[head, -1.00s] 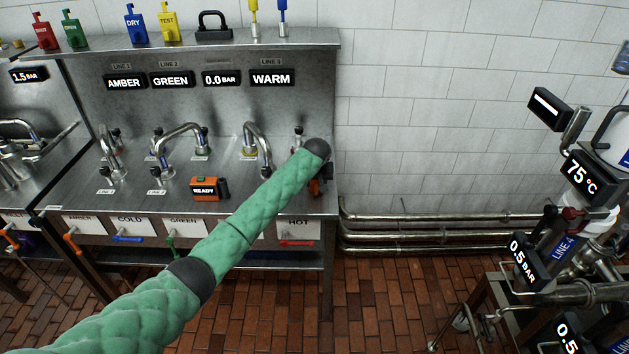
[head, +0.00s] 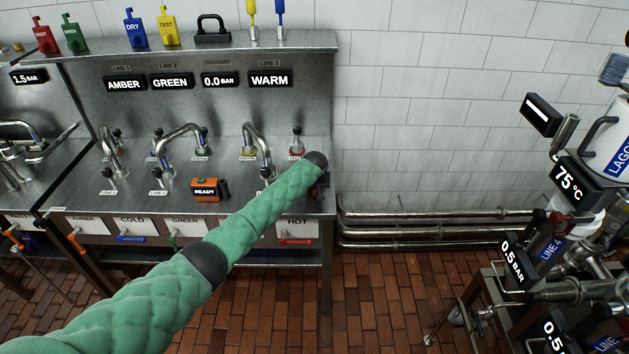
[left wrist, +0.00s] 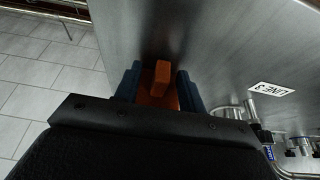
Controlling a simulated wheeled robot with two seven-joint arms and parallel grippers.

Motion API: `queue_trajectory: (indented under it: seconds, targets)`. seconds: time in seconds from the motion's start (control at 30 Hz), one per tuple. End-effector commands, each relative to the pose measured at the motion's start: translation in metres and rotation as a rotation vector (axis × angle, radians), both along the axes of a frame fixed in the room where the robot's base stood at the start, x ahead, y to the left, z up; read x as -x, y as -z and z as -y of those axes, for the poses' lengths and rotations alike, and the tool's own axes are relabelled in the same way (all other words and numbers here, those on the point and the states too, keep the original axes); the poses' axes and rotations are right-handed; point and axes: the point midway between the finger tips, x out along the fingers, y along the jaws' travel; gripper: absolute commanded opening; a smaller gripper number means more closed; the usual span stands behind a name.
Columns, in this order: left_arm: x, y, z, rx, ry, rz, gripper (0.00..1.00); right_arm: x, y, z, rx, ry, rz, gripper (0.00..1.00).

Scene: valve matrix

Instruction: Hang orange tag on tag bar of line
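The orange tag (left wrist: 160,85) shows in the left wrist view between the two dark blue fingers of my left gripper (left wrist: 158,88), which appear closed on its sides. A steel panel surface lies beyond it. In the head view my left gripper (head: 319,186) is mostly hidden behind the end of my green arm, at the right end of the steel counter (head: 225,195). The tag cannot be made out clearly there. I cannot clearly pick out a tag bar. A LINE 3 label (left wrist: 272,88) is at the right of the wrist view. My right gripper is not in view.
Red (head: 44,36), green (head: 73,33), blue DRY (head: 136,28) and yellow TEST (head: 168,26) tags stand along the upper shelf. Pipes (head: 435,230) run along the wall; LINE 4 equipment stands at right.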

Motion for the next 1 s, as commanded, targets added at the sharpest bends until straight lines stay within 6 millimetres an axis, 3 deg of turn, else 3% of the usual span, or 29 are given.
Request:
queue_trajectory:
  seconds: [0.13,0.33,0.37,0.77,1.0]
  targets:
    - [0.0,0.0,0.0,0.0,0.0,0.0,0.4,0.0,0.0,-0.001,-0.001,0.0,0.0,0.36]
    - [0.0,0.0,0.0,0.0,0.0,0.0,0.03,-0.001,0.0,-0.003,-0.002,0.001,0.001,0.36]
    - [0.0,0.0,0.0,0.0,0.0,0.0,0.0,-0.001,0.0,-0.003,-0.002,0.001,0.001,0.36]
    - [0.0,-0.002,0.0,0.0,0.0,0.0,0.0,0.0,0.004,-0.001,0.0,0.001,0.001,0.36]
    - [-0.001,-0.023,0.0,0.001,0.0,0.002,0.0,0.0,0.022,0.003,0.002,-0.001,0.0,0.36]
